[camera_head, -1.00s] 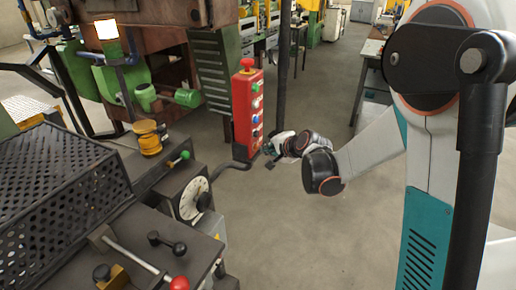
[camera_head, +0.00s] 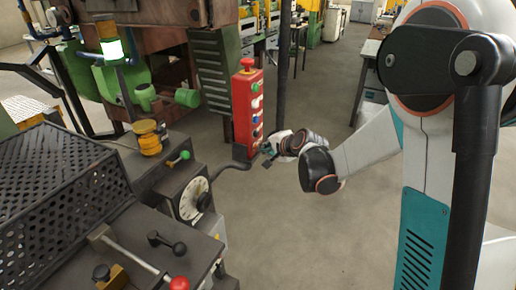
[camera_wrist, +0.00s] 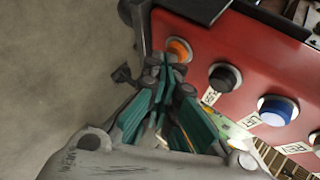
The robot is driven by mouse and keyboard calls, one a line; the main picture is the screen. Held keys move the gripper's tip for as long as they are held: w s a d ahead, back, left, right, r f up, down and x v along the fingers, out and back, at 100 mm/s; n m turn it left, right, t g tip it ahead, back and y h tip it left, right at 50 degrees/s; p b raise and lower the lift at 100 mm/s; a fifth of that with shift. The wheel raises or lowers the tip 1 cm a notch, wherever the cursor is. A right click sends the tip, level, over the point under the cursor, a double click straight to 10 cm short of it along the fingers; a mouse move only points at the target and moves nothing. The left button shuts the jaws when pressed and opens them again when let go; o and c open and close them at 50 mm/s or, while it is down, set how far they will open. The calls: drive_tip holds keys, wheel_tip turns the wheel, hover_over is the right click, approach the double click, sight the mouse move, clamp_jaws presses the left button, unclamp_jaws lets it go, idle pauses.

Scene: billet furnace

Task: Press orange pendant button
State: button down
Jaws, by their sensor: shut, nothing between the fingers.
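The red pendant box (camera_head: 243,112) stands upright in the middle of the head view, with a red mushroom button on top and a column of buttons on its front. The orange button (camera_wrist: 179,49) shows in the wrist view near the end of the red panel. My gripper (camera_wrist: 168,66) is shut and empty, its fingertips right by the orange button and overlapping its lower edge in the picture. I cannot tell whether they touch it. In the head view my gripper (camera_head: 264,154) is at the lower end of the pendant, where the orange button cannot be made out.
A black button (camera_wrist: 224,77) and a blue button (camera_wrist: 277,110) lie beside the orange one. A console with a dial (camera_head: 193,199) and levers stands left of the pendant. A dark pole (camera_head: 283,65) rises behind it. The floor to the right is clear.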

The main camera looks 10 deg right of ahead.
drive_tip(key=shift+s+d, duration=0.55)
drive_tip(key=shift+d, duration=0.15)
drive_tip(key=s+d, duration=0.1)
drive_tip(key=d, duration=0.1)
drive_tip(key=s+d, duration=0.2)
idle(0.6)
idle(0.5)
drive_tip(key=s+a+r+n+g+h, duration=0.1)
drive_tip(key=s+a+r+n, duration=0.2)
drive_tip(key=s, duration=0.4)
drive_tip(key=s+r+n+g+h, duration=0.1)
drive_tip(key=s+r+n, duration=0.2)
drive_tip(key=s+r, duration=0.35)
drive_tip(key=s+d+f+n+g+h, duration=0.1)
drive_tip(key=s+n, duration=0.5)
drive_tip(key=s, duration=1.3)
drive_tip(key=shift+s+f+n+g+h, duration=0.2)
drive_tip(key=shift+f+n+g+h, duration=0.1)
drive_tip(key=shift+f+g+h, duration=0.3)
